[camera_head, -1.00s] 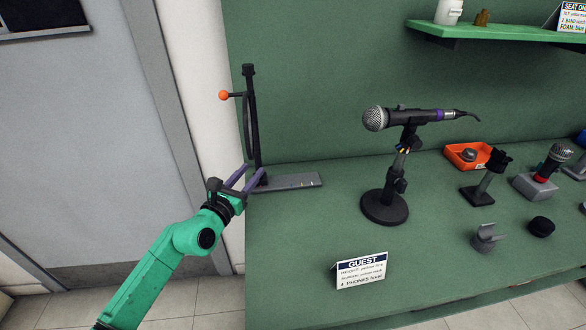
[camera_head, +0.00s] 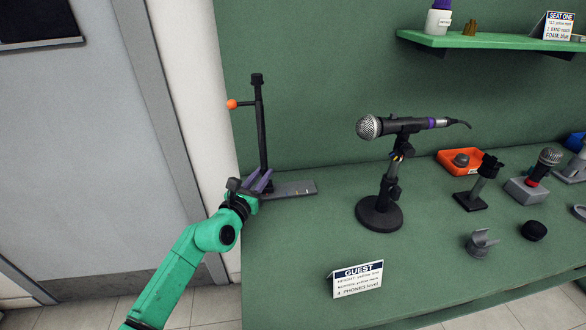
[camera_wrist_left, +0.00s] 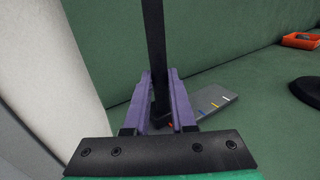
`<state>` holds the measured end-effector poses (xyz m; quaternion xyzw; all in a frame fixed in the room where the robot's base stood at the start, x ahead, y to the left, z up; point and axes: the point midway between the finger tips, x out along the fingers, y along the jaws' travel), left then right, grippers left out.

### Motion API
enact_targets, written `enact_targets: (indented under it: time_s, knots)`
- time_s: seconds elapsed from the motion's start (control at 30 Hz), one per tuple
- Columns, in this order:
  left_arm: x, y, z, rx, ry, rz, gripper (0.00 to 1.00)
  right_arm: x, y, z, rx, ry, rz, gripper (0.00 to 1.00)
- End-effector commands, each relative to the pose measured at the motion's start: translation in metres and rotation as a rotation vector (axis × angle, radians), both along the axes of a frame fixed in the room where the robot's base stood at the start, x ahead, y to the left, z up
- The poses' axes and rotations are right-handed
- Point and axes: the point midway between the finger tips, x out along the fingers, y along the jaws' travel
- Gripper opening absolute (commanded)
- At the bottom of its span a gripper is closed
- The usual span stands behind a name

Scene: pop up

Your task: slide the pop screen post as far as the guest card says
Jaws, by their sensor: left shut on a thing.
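The pop screen post (camera_head: 261,125) is a thin black upright with an orange knob on a short side arm. It stands on a flat grey rail (camera_head: 298,188) at the bench's left end. In the left wrist view, the post (camera_wrist_left: 153,50) rises between my purple fingers. The rail (camera_wrist_left: 210,103) there shows blue, yellow and white marks right of the post, and a red bit by its foot. My left gripper (camera_head: 262,181) is shut on the post low down. The guest card (camera_head: 357,280) stands at the bench front; its small lines are hard to read, with "yellow" seemingly on two.
A microphone on a round-based stand (camera_head: 380,213) stands right of the rail. Further right are an orange tray (camera_head: 447,158), a small clamp stand (camera_head: 470,201) and a grey cradle (camera_head: 482,243). A green shelf (camera_head: 480,40) is above. Bench between rail and card is clear.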

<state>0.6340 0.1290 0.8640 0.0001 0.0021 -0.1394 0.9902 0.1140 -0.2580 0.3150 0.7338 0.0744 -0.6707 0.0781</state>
Motion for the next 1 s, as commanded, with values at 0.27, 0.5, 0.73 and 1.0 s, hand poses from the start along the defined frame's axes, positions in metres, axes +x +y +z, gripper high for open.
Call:
enact_targets:
  time_s: [0.27,0.5,0.73,1.0]
  knots:
    - [0.005,-0.019,0.006,-0.008,-0.007,0.000,0.00,0.000,0.000,0.011,0.000,-0.001,-0.001,0.50]
    - [0.010,-0.036,0.007,-0.010,-0.010,0.001,0.00,0.000,0.000,0.016,-0.001,-0.001,-0.001,0.50]
    - [0.014,-0.052,0.007,-0.008,-0.009,0.000,0.00,0.000,-0.001,0.022,-0.001,-0.001,-0.002,0.50]
    - [0.019,-0.069,0.007,-0.010,-0.011,0.001,0.00,0.000,-0.001,0.025,-0.001,0.000,-0.002,0.50]
